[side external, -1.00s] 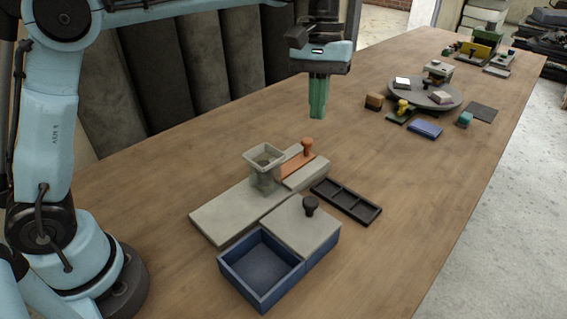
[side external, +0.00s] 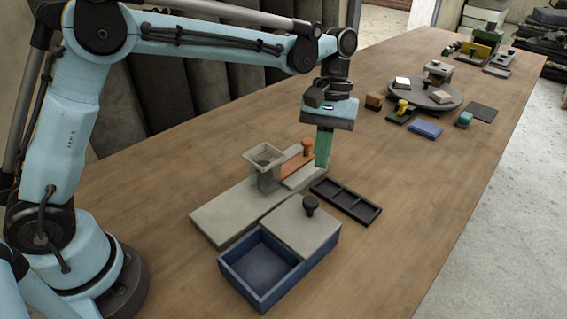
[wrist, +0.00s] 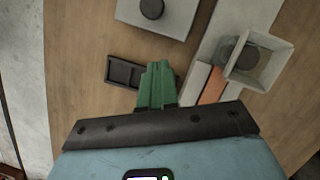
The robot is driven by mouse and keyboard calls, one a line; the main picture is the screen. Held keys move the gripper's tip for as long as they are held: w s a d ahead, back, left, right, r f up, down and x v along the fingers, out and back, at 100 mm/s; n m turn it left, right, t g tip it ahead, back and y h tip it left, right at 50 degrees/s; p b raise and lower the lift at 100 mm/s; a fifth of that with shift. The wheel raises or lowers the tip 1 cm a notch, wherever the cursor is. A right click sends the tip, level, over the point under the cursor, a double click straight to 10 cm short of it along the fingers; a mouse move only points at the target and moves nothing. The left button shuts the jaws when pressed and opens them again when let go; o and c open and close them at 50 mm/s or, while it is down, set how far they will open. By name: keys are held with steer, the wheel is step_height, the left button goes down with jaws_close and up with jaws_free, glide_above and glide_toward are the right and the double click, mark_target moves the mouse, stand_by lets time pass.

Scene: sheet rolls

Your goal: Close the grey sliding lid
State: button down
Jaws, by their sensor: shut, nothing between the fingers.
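The grey sliding lid (side external: 298,224) with a dark round knob (side external: 311,204) lies over the right part of a blue box (side external: 262,271). The left part of the box is open and looks empty. In the wrist view the lid (wrist: 172,15) and its knob (wrist: 152,8) show at the top edge. My gripper (side external: 323,164) has green fingers pointing down, shut and empty. It is above the table, behind the lid and near the dark tray, touching neither the lid nor the knob. The gripper also shows in the wrist view (wrist: 157,68).
A grey base plate (side external: 225,212) carries a hopper (side external: 264,165) and an orange slider with a knob (side external: 307,146). A dark compartment tray (side external: 346,199) lies right of the lid. Farther back stands a round turntable (side external: 440,98) with several small items. The table's front right is clear.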

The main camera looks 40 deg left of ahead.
steer(key=s, duration=0.1)
steer(key=s+d+f, duration=0.2)
steer(key=s, duration=0.1)
steer(key=shift+f, duration=0.1)
stand_by(0.3)
